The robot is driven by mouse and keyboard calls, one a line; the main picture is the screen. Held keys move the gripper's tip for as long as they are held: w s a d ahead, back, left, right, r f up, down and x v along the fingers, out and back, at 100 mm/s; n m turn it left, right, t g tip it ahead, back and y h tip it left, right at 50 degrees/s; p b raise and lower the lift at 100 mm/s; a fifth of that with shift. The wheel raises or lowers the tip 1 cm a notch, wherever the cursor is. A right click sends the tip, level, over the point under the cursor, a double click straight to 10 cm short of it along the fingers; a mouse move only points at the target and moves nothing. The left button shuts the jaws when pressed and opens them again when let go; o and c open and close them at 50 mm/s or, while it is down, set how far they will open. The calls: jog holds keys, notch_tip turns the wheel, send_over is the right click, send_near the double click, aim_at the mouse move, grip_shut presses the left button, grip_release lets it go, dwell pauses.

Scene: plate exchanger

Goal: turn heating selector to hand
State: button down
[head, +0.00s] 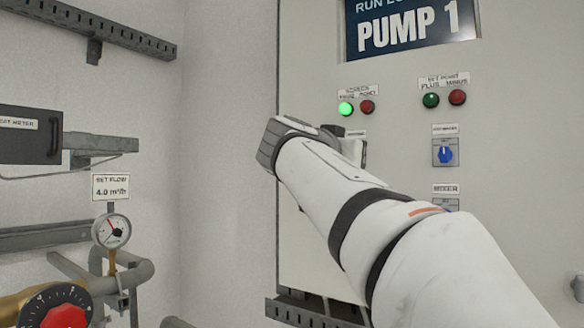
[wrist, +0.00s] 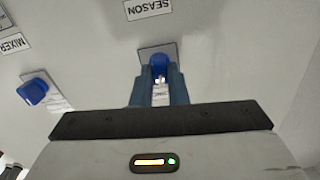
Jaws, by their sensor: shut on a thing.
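My gripper (wrist: 157,88) is shut on a blue selector knob (wrist: 160,64) on a light grey square plate on the cabinet front. A small label (wrist: 160,97) between the fingers is mostly hidden, so I cannot read the held selector's name, nor tell the position its pointer is at. In the head view my gripper (head: 345,140) reaches the cabinet below the green and red lamps, and my arm hides the held knob.
A SEASON label (wrist: 149,9) and a MIXER label (wrist: 14,44) show in the wrist view. A second blue selector (head: 445,154) sits right of my arm. Green and red buttons (head: 443,99) are above it. Pipes, a gauge (head: 111,231) and a red knob (head: 63,316) stand left.

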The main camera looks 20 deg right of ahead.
jog(key=shift+r+n+b, duration=0.15)
jog(key=shift+n+b, duration=0.5)
jog(key=shift+n, duration=4.35)
jog(key=c, duration=1.6)
grip_release()
jog(key=shift+w, duration=0.1)
jog(key=shift+o, duration=0.8)
jog(key=shift+w+f, duration=0.1)
jog(key=shift+f, duration=0.1)
jog(key=b+v, duration=0.2)
jog(key=v, duration=0.5)
jog(key=shift+s+a, duration=0.25)
jog(key=shift+a, duration=0.05)
